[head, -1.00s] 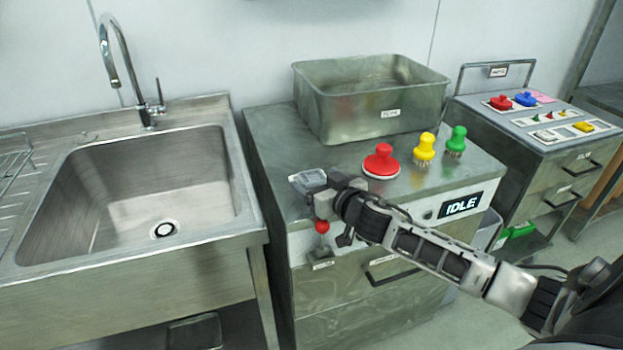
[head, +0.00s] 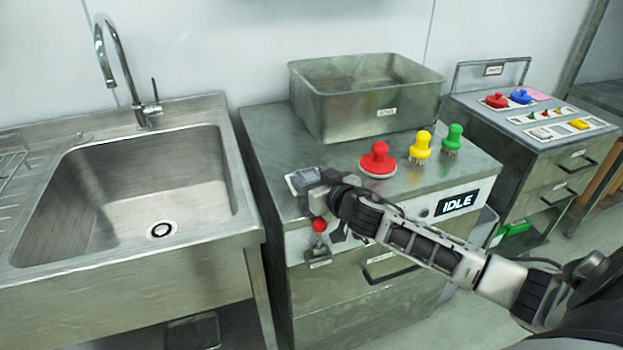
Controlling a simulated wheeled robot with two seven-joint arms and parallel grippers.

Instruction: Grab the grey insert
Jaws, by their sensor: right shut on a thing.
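My right gripper (head: 312,181) is over the front left corner of the steel cabinet top. It is shut on a small pale grey block (head: 301,180), which looks like the grey insert. The gripper body hides part of the block, and I cannot tell whether it touches the cabinet top. My left gripper is not in view.
A steel tub (head: 365,108) stands at the back of the cabinet (head: 275,150). Red (head: 378,160), yellow (head: 420,148) and green (head: 452,139) knobbed tools stand along its right. A red-knobbed lever (head: 319,226) is below the gripper. A sink (head: 130,190) is left, a cart (head: 535,150) right.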

